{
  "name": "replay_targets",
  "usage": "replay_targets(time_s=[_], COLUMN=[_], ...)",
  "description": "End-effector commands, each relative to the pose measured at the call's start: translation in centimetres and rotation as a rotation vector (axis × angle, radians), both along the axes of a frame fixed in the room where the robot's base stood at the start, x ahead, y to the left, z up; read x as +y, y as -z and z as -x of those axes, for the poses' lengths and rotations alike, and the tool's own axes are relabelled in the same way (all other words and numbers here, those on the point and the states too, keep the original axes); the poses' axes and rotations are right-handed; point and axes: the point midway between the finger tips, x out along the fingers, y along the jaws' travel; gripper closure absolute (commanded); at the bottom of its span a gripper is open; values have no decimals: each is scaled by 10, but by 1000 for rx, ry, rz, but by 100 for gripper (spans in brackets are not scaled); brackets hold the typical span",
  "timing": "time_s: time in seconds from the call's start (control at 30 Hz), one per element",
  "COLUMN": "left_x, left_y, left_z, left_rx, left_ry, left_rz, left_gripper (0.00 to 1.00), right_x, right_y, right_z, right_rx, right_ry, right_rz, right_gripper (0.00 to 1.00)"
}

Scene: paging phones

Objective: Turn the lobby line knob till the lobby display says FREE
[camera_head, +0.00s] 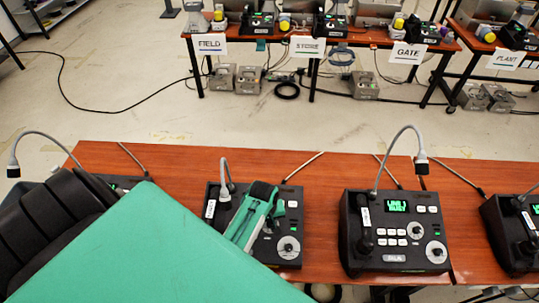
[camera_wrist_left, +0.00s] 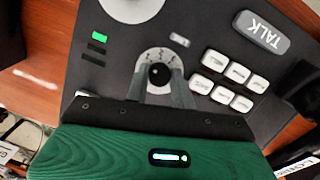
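My left gripper (camera_head: 262,222) is over the second desk console (camera_head: 212,213) from the left. In the left wrist view its two grey fingers (camera_wrist_left: 160,88) stand on either side of a small black-centred knob (camera_wrist_left: 158,74) on a pale dial. A gap shows between the fingers, and I see no clear grip on the knob. In the head view the gripper hides this console's display and small knob. My right gripper is not in view.
A larger dial (camera_head: 288,248) is beside the gripper. White buttons (camera_wrist_left: 228,78) and a TALK key (camera_wrist_left: 261,33) lie near the knob. The console to the right (camera_head: 400,262) has a lit display (camera_head: 397,206), seemingly LINE 1 BUSY. A bent microphone (camera_head: 224,190) stands close by.

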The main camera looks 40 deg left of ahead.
Motion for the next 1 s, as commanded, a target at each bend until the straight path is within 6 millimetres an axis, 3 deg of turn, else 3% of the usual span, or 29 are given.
replay_targets(time_s=[0.47, 1.0], left_x=[1, 0], left_y=[0, -1], left_z=[-1, -2], left_rx=[13, 67], left_ry=[96, 491], left_rz=[-23, -113], left_gripper=[99, 99], right_x=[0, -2], right_y=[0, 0], right_z=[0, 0], right_rx=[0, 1], right_ry=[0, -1], right_rz=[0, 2], right_gripper=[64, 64])
